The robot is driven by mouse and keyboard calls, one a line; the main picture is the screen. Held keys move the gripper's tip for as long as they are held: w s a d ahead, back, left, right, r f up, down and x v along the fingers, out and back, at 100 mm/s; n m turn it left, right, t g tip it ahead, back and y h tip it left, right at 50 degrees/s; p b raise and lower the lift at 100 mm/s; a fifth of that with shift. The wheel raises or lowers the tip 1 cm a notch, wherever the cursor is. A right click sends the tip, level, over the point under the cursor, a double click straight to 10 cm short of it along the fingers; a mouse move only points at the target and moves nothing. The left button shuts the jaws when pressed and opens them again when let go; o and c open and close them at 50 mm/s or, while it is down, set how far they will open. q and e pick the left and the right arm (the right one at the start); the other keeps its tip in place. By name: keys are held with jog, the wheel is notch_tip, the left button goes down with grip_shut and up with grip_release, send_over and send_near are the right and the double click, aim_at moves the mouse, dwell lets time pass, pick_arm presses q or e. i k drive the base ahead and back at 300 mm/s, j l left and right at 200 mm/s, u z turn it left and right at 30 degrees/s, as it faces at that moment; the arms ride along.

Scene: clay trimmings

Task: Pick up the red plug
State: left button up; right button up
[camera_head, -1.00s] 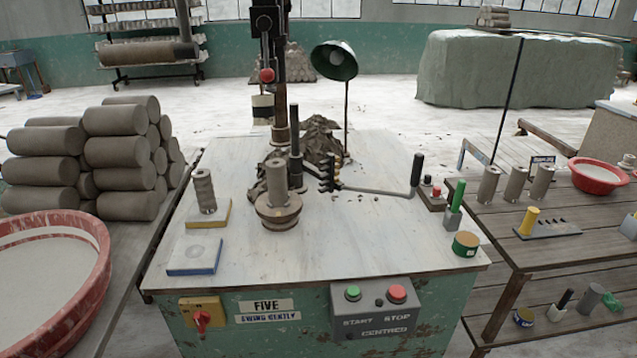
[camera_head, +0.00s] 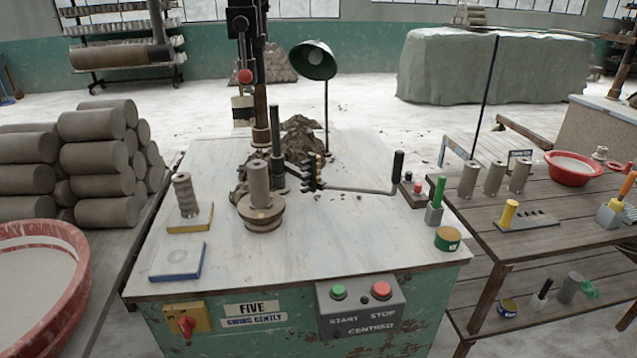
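No part is clearly recognisable as a red plug. Small red-topped pieces (camera_head: 418,187) stand on a dark block at the right edge of the worktable (camera_head: 350,235), beside a black upright handle (camera_head: 397,166); they are too small to make out. Other red parts are the red knob (camera_head: 245,76) on the machine column, the red rotary switch (camera_head: 186,325) on a yellow box and the red stop button (camera_head: 381,290), both on the table's front. Neither of my grippers shows in this view.
Clay cylinders (camera_head: 100,152) are stacked at left behind a large red basin (camera_head: 75,290). The worktable's middle front is clear.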

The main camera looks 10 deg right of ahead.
aim_at(417, 191)
jog(key=i+l+u, duration=0.2)
jog(key=l, duration=0.55)
jog(key=l+u, duration=0.25)
jog(key=l, duration=0.5)
